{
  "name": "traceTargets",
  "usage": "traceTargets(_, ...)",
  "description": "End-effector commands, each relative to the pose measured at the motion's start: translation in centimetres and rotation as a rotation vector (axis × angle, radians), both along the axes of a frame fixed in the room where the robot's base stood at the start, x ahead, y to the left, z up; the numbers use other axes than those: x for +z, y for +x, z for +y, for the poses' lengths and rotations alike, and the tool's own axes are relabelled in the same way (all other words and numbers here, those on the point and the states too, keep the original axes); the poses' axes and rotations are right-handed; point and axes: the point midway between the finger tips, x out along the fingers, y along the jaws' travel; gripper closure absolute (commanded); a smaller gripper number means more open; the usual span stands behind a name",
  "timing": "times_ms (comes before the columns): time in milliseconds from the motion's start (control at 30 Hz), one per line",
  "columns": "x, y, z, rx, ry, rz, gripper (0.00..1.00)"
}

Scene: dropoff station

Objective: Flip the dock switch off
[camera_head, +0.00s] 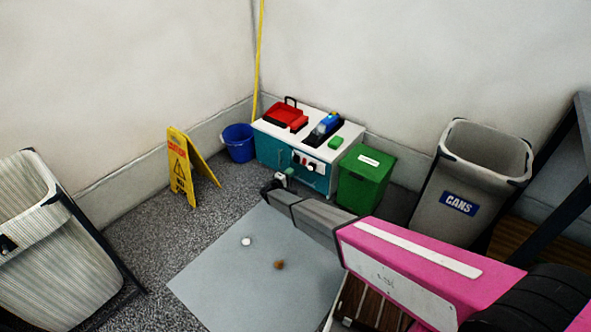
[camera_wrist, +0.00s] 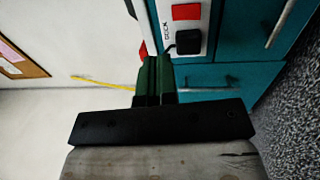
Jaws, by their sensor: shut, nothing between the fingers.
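The teal cabinet (camera_head: 270,152) with a white top stands against the back wall in the head view. A white switch panel (camera_head: 308,160) with red and dark parts is on its front. In the wrist view the panel shows close up, with a red square (camera_wrist: 187,12), a small dark label that seems to read DOCK, and a black switch (camera_wrist: 188,42) beside the label. My gripper (camera_wrist: 155,60) is shut and empty, its dark green fingertips just left of and below the black switch. I cannot tell whether they touch the panel. In the head view my arm reaches toward the cabinet front.
A green bin (camera_head: 364,182) and a grey CANS bin (camera_head: 473,165) stand right of the cabinet. A blue bucket (camera_head: 239,146) and yellow warning sign (camera_head: 181,170) are left. Small objects lie on the grey floor mat (camera_head: 225,280). Red and blue items sit on the cabinet top.

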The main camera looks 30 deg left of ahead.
Motion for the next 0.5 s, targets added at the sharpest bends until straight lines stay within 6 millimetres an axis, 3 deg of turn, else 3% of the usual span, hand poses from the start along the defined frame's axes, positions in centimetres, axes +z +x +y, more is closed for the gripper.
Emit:
traceTargets(200,0.3,-2.1,0.4,-0.001,0.000,0.000,1.00)
traceTargets(500,0.3,-2.4,0.5,-0.001,0.000,0.000,1.00)
